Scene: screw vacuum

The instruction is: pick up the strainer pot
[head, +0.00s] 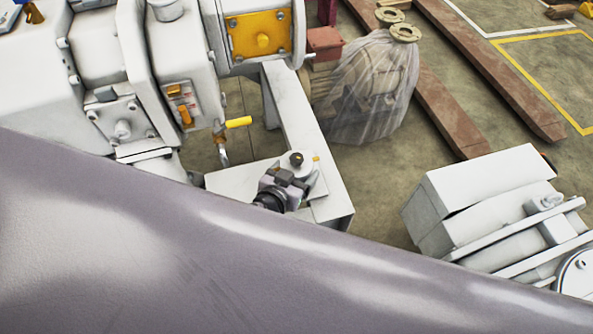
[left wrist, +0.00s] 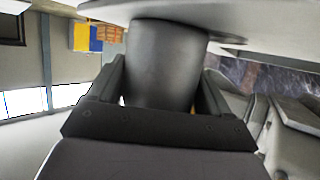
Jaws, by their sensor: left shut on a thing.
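The strainer pot shows in the left wrist view as a dark grey cylinder (left wrist: 166,55) under a wide pale flat disc. My left gripper (left wrist: 160,92) has one finger on each side of the cylinder and is shut on it. In the head view my left gripper (head: 285,183) is small and dark, beside a pale round piece with a dark knob at the middle of the picture. I cannot tell there how much of that piece belongs to the pot. A large smooth grey arm link of mine hides the lower part of the head view. My right gripper is not in view.
A white machine (head: 100,60) with a yellow plate (head: 258,35) stands at the upper left, close to the gripper. A plastic-wrapped motor (head: 370,85) stands behind. Another white unit (head: 490,200) is at the right. Brown beams (head: 490,70) lie on the floor.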

